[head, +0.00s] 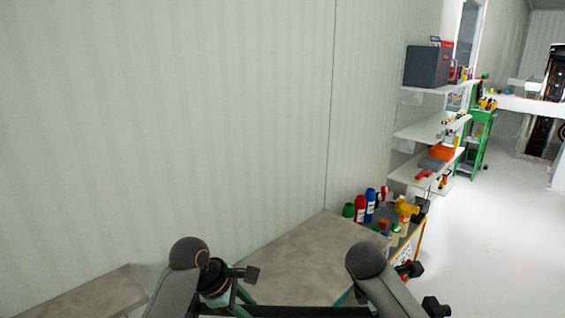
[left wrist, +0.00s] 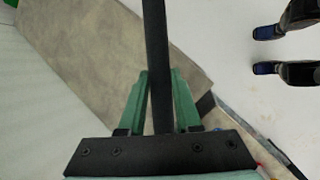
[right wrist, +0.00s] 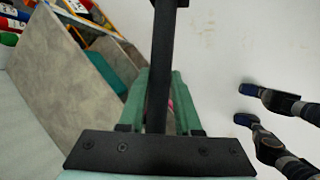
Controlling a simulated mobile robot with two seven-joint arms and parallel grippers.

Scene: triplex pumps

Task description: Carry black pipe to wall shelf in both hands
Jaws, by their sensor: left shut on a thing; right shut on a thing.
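The black pipe (head: 300,311) lies across the bottom edge of the head view, partly cut off. My left gripper (left wrist: 160,88) is shut on the pipe, which also runs up between its green fingers in the left wrist view (left wrist: 154,40). My right gripper (right wrist: 160,88) is shut on the same pipe, seen as a dark bar in the right wrist view (right wrist: 163,55). The pipe has a wider black end at the top there. The wall shelf (head: 412,132), white boards in tiers, stands on the wall at the right of the head view, apart from the pipe.
A grey-brown worktop (head: 290,262) runs along the wall below my arms. Bottles (head: 361,207) and several tools crowd its far right end. A dark box (head: 427,66) sits on the top shelf; an orange bin (head: 444,153) is lower. Pale floor (head: 490,245) at right is clear.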

